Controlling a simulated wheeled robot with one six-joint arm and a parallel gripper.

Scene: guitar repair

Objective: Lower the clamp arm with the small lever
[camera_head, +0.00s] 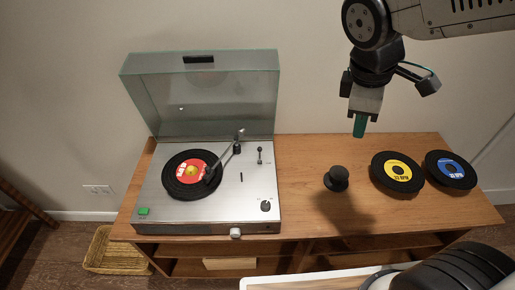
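A silver record player (155,217) stands on the left of the wooden cabinet with its clear lid (199,95) raised. A black record with a red label (189,172) lies on its platter. A small upright lever (260,155) stands right of the arm's pivot. My gripper (359,126) hangs high, right of the player and apart from it. Its teal fingertips overlap from this side, so the opening is hidden.
A black knob-shaped object (336,178) stands on the cabinet top (300,150) right of the player. Black discs with yellow (397,170) and blue (451,167) labels lie farther right. A green button (144,211) and a dark knob (265,206) are on the player's front corners.

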